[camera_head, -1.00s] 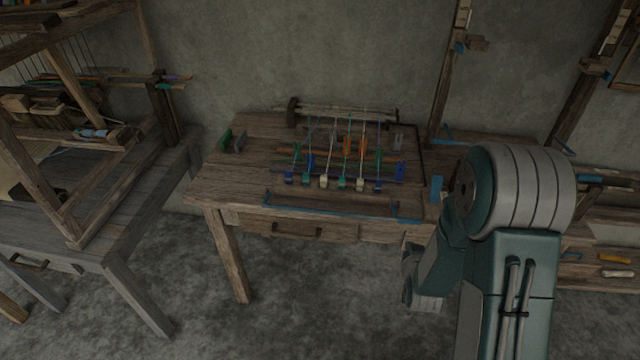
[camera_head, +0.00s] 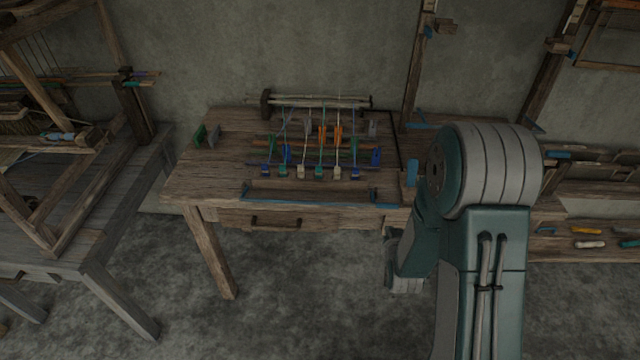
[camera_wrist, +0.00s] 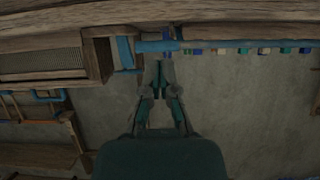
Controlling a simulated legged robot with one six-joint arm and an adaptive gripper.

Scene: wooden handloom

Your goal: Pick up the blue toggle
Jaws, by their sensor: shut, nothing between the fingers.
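A row of small toggles hangs on cords at the front of the small wooden table. Two are blue: a left blue toggle (camera_head: 266,171) and a right blue toggle (camera_head: 355,173). Green and cream toggles sit between them. The frames do not show which blue one is meant. The row also appears small along the top right of the wrist view. My gripper (camera_wrist: 158,64) is shut and empty, in front of the table edge, apart from the toggles. In the head view it cannot be made out clearly beside my arm.
The small wooden table (camera_head: 190,178) has a front drawer (camera_head: 262,219) and a blue-edged tray (camera_head: 300,197). A large loom (camera_head: 70,218) stands at the left. A shelf with tools (camera_head: 590,252) is at the right. The floor before the table is clear.

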